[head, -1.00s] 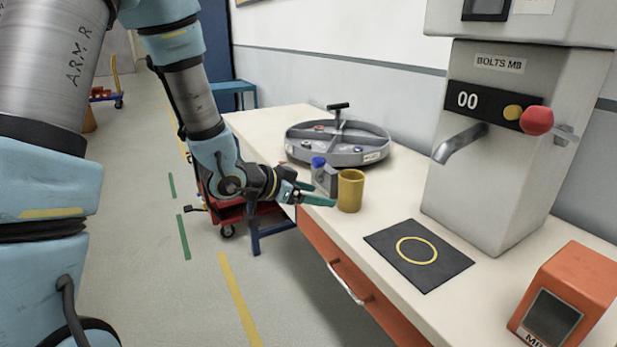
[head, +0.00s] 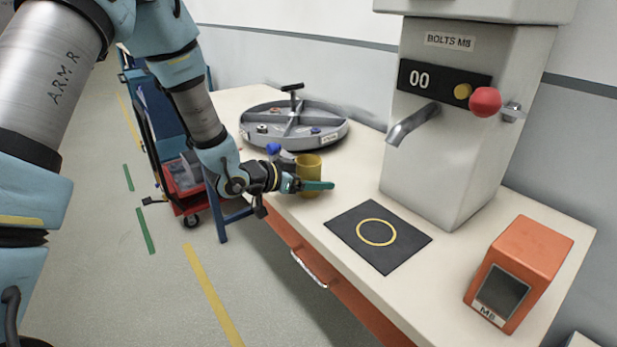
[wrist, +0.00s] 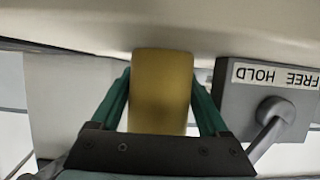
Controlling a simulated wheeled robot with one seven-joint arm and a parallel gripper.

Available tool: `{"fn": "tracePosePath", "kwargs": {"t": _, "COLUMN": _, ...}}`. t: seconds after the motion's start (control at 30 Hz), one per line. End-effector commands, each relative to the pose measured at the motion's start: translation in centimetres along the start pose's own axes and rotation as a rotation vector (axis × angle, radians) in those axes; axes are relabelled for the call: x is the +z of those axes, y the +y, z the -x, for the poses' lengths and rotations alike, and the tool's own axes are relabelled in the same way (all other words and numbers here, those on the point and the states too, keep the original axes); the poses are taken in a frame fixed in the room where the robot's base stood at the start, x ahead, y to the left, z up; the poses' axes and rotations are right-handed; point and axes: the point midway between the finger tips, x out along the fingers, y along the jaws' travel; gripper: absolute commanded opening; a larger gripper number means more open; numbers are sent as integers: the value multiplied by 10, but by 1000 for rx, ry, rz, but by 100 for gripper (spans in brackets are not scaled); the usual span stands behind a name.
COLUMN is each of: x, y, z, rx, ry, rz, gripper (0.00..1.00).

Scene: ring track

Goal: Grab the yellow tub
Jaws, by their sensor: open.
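The yellow tub (head: 309,166) stands upright on the pale workbench, in front of the round grey divided tray. My gripper (head: 316,185) is at bench height, with a green finger across the near side of the tub in the head view. In the wrist view the tub (wrist: 161,92) fills the space between my two green fingers (wrist: 161,100), one on each side. The fingers are open. I cannot tell whether either finger touches the tub. The tub's lower part is partly hidden by my gripper in the head view.
A grey block labelled FREE HOLD (wrist: 265,100) is close beside my right finger in the wrist view. The divided tray (head: 294,143) is behind. A black mat with a yellow ring (head: 345,222), a bolt dispenser (head: 445,150) and an orange box (head: 540,255) stand to the right.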

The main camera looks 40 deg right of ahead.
Motion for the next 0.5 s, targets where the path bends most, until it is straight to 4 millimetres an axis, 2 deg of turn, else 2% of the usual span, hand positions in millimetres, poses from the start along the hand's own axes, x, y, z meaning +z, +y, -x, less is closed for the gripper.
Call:
{"fn": "tracePosePath", "kwargs": {"t": 0.1, "x": 0, "y": 0, "z": -10, "rx": 0, "ry": -1, "rz": 0, "gripper": 78}}
{"fn": "tracePosePath", "kwargs": {"t": 0.33, "x": 0, "y": 0, "z": -12, "rx": -1, "ry": -1, "rz": 0, "gripper": 78}}
{"fn": "tracePosePath", "kwargs": {"t": 0.37, "x": 0, "y": 0, "z": -12, "rx": -1, "ry": -1, "rz": 0, "gripper": 77}}
{"fn": "tracePosePath", "kwargs": {"t": 0.5, "x": 0, "y": 0, "z": -12, "rx": -1, "ry": -1, "rz": 1, "gripper": 62}}
